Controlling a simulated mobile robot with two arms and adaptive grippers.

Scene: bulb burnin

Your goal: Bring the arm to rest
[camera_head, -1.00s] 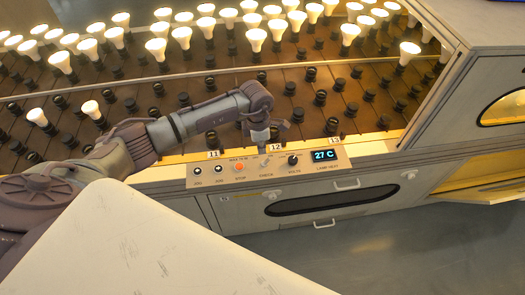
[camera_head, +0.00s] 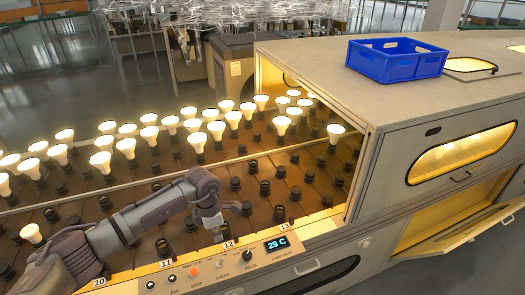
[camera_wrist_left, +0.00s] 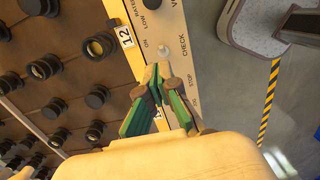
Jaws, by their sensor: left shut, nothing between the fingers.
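My left arm reaches in from the left in the head view, over the front edge of the bulb rack (camera_head: 140,254). My left gripper (camera_head: 218,236) points down near the label 12, just above the control panel (camera_head: 205,275). In the left wrist view the left gripper (camera_wrist_left: 158,72) has its green-lined fingers together at the tips, with nothing between them. The tips are close to the CHECK switch (camera_wrist_left: 165,52); I cannot tell whether they touch it. My right gripper is in neither view.
Several lit bulbs (camera_head: 197,141) stand in the sockets at the back; the front rows are mostly empty sockets. The display (camera_head: 277,244) reads 29 C. A blue crate (camera_head: 396,60) stands on the cabinet (camera_head: 330,62). A cabinet flap (camera_head: 455,238) hangs open at the right. Floor is clear beyond the panel.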

